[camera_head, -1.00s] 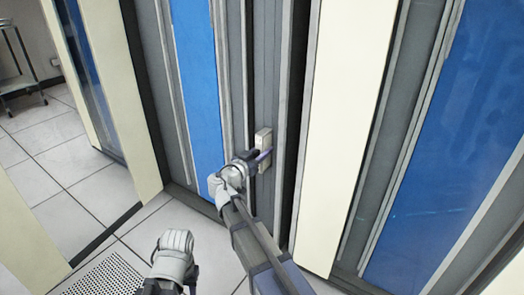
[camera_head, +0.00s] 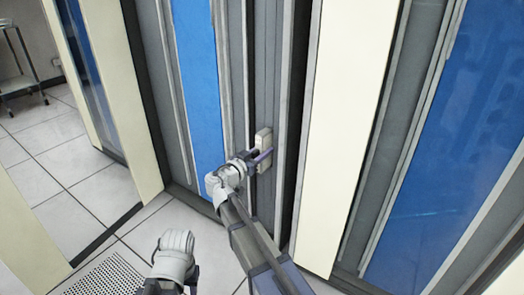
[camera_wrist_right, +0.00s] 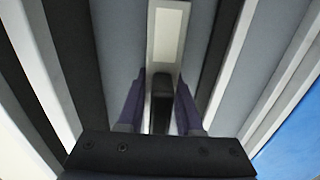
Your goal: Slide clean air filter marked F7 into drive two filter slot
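My right gripper (camera_head: 261,157) is at a pale handle plate (camera_head: 264,137) on a grey cabinet door. In the right wrist view, the plate (camera_wrist_right: 165,35) is straight ahead with a dark handle (camera_wrist_right: 161,98) below it. The two purple fingers (camera_wrist_right: 160,100) stand on either side of the dark handle, with gaps showing, so the gripper is open around it. My left arm's pale wrist joint is at the bottom of the head view; its fingers are not clearly seen. No air filter marked F7 and no filter slot can be made out.
A blue door panel (camera_head: 198,90) is left of the handle. A cream panel (camera_head: 345,110) and another blue panel (camera_head: 440,150) stand to the right. A wheeled cart (camera_head: 22,70) is at the far left. Tiled floor (camera_head: 75,165) is clear, with a perforated tile (camera_head: 105,275) in front.

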